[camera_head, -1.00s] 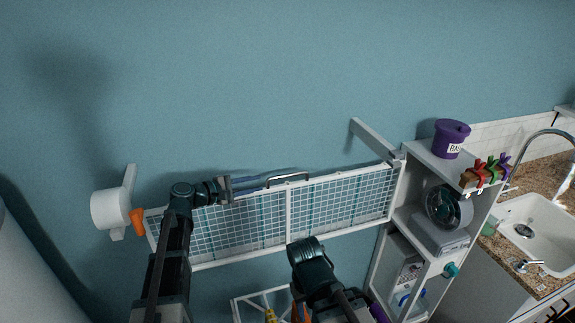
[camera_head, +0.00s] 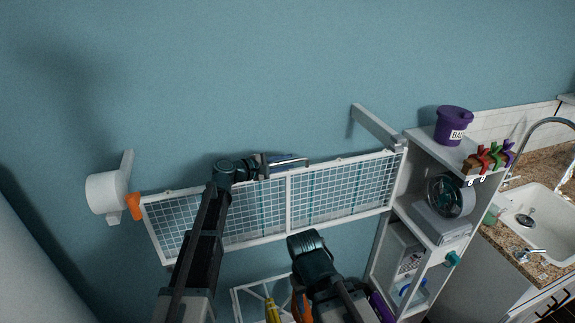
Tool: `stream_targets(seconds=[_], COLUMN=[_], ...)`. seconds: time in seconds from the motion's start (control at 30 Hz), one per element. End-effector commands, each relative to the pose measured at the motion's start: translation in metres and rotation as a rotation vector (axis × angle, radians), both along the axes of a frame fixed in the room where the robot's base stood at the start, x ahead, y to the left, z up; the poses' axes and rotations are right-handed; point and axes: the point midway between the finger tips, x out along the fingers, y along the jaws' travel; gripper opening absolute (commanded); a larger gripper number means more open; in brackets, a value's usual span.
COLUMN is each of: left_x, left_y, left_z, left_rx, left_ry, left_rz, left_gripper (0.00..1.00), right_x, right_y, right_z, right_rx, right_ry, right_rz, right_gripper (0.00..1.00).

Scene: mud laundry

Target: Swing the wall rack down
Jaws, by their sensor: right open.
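The wall rack (camera_head: 330,208) is a white-framed wire grid on the teal wall, tilted out from it, its face toward me. A metal bar handle (camera_head: 292,162) sits at the middle of its upper edge. My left gripper (camera_head: 285,163) is at that upper edge, with its fingers at the handle; whether they close around it I cannot tell. My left arm crosses in front of the rack's left part. My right gripper (camera_head: 298,300) is low in front of the rack, pointing down, partly hidden by its own wrist.
A white wall bracket (camera_head: 378,127) juts out above the rack's right end. A white round fixture (camera_head: 108,192) with an orange piece (camera_head: 134,206) is at its left end. A white shelf unit (camera_head: 440,148) with a purple bucket (camera_head: 453,126) stands at right, beside the sink (camera_head: 540,222).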

Motion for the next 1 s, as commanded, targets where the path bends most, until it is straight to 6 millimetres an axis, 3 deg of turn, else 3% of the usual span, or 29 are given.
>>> stream_targets(seconds=[0.47, 0.63, 1.0], left_x=[0.0062, 0.0062, 0.0060], left_y=[-0.0084, -0.0083, -0.0083], left_z=[-0.0023, -0.0023, -0.0024], left_rx=[0.001, 0.001, 0.001], left_ry=[0.000, 0.000, 0.001], left_rz=[0.001, 0.001, 0.000], left_gripper=[0.30, 0.00, 0.00], right_x=[0.0000, 0.0000, 0.0000], right_y=[0.0000, 0.0000, 0.0000], right_z=[-0.0021, -0.0021, -0.0022], right_rx=[0.000, 0.000, 0.000], right_ry=[0.000, 0.000, 0.000], right_rz=[0.000, 0.000, 0.000], right_gripper=[0.50, 0.50, 0.50])
